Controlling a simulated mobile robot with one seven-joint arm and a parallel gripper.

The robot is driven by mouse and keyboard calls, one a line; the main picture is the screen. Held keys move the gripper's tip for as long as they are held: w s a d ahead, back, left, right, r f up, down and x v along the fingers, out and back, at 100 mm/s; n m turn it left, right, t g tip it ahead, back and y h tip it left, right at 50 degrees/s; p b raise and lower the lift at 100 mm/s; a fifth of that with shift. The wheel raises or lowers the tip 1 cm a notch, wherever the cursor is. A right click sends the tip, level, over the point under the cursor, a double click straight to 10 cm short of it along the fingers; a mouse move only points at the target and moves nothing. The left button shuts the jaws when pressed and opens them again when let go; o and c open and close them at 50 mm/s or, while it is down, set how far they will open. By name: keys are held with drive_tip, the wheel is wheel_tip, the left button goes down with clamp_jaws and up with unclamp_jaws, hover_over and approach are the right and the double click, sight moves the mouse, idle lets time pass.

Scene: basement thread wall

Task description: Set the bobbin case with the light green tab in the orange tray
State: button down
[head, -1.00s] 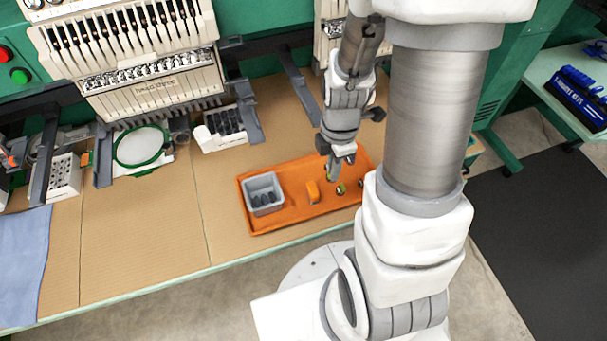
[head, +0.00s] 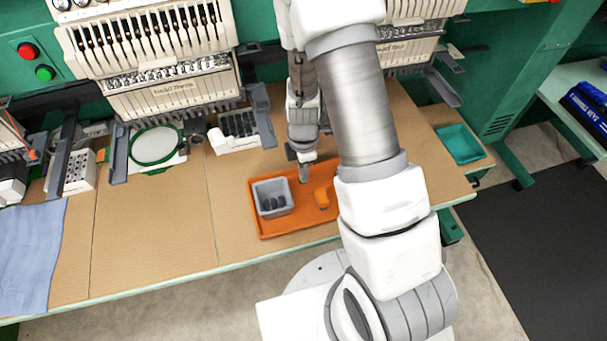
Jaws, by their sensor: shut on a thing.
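The orange tray (head: 292,224) lies on the worktable near its front edge, and my arm covers its right part. My gripper (head: 304,178) points down over the back middle of the tray, right of the grey bin. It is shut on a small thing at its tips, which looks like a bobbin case. Its tab colour is too small to tell, and I cannot tell whether it touches the tray. Any cases on the tray's right part are hidden behind my arm.
A grey bin (head: 275,212) with dark pieces stands in the tray's left part. A white rack (head: 233,143) and embroidery machine (head: 150,75) stand behind. A teal tray (head: 458,143) is at right.

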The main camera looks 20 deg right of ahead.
drive_tip(key=shift+f, duration=0.95)
drive_tip(key=shift+f, duration=0.1)
drive_tip(key=c, duration=1)
unclamp_jaws()
drive_tip(key=shift+o, duration=0.2)
drive_tip(key=s+r+m+t, duration=0.3)
drive_tip(key=r+m, duration=0.5)
drive_tip(key=r, duration=1.9)
drive_tip(key=s+r+m+t, duration=0.2)
drive_tip(key=s+r+m, duration=0.8)
drive_tip(key=s, duration=0.2)
drive_tip(key=shift+r+t+p, duration=0.3)
drive_tip(key=shift+r, duration=0.05)
